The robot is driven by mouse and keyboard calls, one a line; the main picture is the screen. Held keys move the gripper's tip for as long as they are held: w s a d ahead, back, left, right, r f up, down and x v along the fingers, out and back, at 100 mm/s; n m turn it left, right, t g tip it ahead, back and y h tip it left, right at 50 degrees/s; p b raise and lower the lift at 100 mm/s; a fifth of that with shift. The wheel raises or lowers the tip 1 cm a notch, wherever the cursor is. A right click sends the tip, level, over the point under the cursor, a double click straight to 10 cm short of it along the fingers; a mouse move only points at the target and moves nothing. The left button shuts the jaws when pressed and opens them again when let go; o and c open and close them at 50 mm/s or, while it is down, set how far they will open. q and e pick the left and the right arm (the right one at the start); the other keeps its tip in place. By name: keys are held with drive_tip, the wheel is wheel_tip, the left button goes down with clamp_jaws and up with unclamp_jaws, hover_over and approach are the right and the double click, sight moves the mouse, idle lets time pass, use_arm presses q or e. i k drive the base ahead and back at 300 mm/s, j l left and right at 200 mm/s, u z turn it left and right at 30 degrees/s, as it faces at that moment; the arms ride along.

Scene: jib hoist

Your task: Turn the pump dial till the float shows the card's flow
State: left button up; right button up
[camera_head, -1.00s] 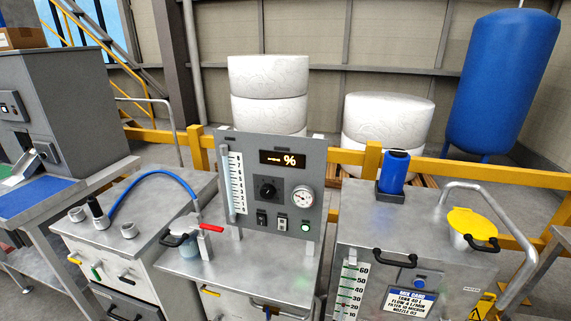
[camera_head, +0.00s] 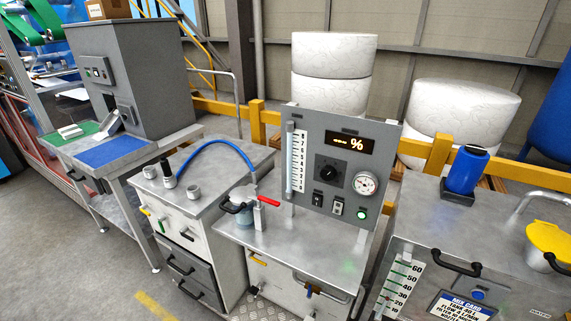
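The grey pump panel (camera_head: 379,143) stands on the middle metal bench. Its black round dial (camera_head: 328,173) sits on a dark square plate at the panel's centre. The flow tube with its numbered scale (camera_head: 297,160) is at the panel's left edge; I cannot make out the float's height. An amber display (camera_head: 350,142) shows dashes and a percent sign. The blue and white mix card (camera_head: 461,306) is on the tank front at lower right, cut by the frame edge; its small text mentions flow in L/min, but the number is unclear. Neither of my grippers is in view.
A round gauge (camera_head: 365,183), switches and a lit green button (camera_head: 361,213) are on the panel. A red-handled valve (camera_head: 267,199) with a blue hose stands left of it. A blue canister (camera_head: 466,170) and yellow lid (camera_head: 548,240) are on the tank at right.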

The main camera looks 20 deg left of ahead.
sight(327, 173)
drive_tip(key=k+z, duration=0.15)
drive_tip(key=z, duration=0.2)
drive_tip(key=k+z, duration=0.4)
drive_tip(key=z, duration=0.25)
